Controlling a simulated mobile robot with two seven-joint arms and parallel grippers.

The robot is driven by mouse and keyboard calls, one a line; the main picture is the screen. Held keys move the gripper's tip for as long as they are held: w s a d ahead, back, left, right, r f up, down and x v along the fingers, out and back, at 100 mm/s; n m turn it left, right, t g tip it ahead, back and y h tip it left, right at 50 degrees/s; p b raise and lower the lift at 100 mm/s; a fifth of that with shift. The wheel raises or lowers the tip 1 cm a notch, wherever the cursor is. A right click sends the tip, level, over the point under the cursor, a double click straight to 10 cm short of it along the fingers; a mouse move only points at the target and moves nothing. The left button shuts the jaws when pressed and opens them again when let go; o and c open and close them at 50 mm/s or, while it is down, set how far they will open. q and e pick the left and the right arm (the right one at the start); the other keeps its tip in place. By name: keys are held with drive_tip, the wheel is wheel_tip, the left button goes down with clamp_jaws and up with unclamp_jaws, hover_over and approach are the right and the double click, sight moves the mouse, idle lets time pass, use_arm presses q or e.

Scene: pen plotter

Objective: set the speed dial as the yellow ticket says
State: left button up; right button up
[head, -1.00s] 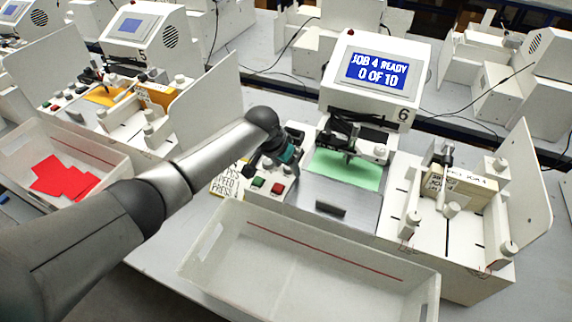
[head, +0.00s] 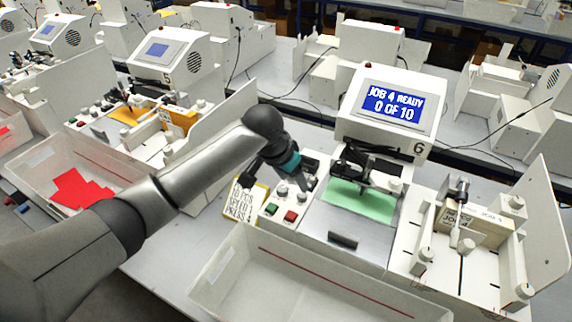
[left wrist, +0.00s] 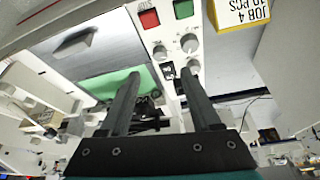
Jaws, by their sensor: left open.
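The yellow-edged ticket (head: 242,203) lies left of the control panel of machine 6. It has a line reading SPEED, but its number is too small to read surely; its corner in the left wrist view (left wrist: 240,12) reads JOB 4, 10 PCS. The panel (left wrist: 172,32) carries several grey knobs, one of them a larger dial (left wrist: 190,43); I cannot tell their settings or surely which is speed. My left gripper (head: 299,184) is over the panel's back part. In the left wrist view (left wrist: 160,73) its jaws are open and empty, with knobs between and beyond them. My right gripper is not in view.
A red button (head: 290,216) and a green button (head: 271,209) sit at the panel's front. Green paper (head: 365,202) lies on the plotter bed. The screen (head: 391,103) reads JOB 4 READY, 0 OF 10. An empty white bin (head: 300,285) stands in front.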

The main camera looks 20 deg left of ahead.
use_arm(q)
drive_tip(key=v, duration=0.5)
drive_tip(key=shift+s+r, duration=0.1)
drive_tip(key=shift+r, duration=0.2)
